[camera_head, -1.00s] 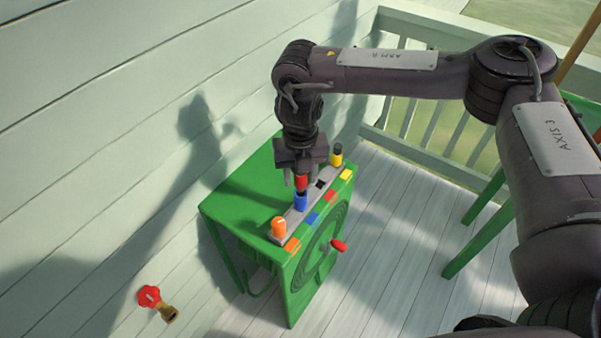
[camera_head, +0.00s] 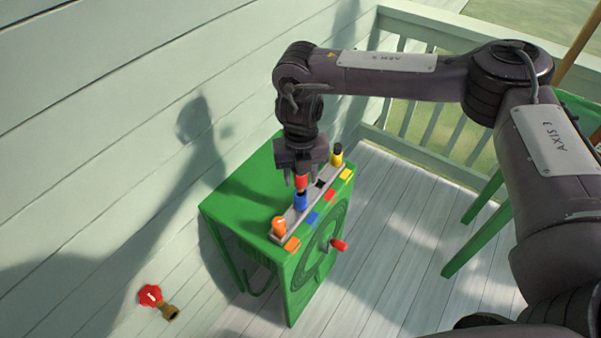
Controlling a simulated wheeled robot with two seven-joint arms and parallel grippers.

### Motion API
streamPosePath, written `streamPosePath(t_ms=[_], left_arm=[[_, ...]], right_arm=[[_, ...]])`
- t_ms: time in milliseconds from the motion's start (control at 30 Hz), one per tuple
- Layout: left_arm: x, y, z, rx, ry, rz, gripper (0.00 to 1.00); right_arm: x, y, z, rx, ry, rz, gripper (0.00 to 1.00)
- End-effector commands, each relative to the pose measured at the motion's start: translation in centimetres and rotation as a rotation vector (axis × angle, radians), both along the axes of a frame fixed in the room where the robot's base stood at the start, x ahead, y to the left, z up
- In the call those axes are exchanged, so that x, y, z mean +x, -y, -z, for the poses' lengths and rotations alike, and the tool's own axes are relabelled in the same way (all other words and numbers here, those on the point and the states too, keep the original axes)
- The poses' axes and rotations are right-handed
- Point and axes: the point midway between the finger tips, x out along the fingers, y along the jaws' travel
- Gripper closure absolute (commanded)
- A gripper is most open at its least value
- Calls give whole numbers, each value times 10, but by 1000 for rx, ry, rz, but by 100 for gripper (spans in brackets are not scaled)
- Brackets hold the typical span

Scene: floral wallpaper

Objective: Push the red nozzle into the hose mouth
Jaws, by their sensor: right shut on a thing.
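The red nozzle (camera_head: 301,182) is between the fingers of my right gripper (camera_head: 301,181), which points down over the grey rack (camera_head: 290,221) on the green hose reel box (camera_head: 236,190). The nozzle is in line with the top of a blue piece (camera_head: 300,202) in the rack. I cannot tell whether they touch or one is in front of the other. A dark square opening (camera_head: 320,184) shows in the rack just right of the nozzle. I cannot make out for sure which part is the hose mouth. My left gripper is not in view.
An orange piece (camera_head: 279,225) and a yellow piece with a black top (camera_head: 337,158) stand in the rack. A red crank handle (camera_head: 339,245) sticks out of the box front. A red-handled tap (camera_head: 151,296) is at the lower left. Deck boards (camera_head: 390,220) are clear.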

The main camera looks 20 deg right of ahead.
Motion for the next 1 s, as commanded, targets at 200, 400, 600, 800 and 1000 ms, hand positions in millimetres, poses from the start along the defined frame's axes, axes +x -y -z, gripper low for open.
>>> streamPosePath(t_ms=[200,400,600,800,1000], left_arm=[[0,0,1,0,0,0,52],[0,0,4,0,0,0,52],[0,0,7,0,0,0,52],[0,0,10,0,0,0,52],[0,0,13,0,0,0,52]], right_arm=[[0,0,2,0,0,1,81],[0,0,7,0,0,0,81],[0,0,12,0,0,0,81],[0,0,17,0,1,0,81],[0,0,22,0,1,0,81]])
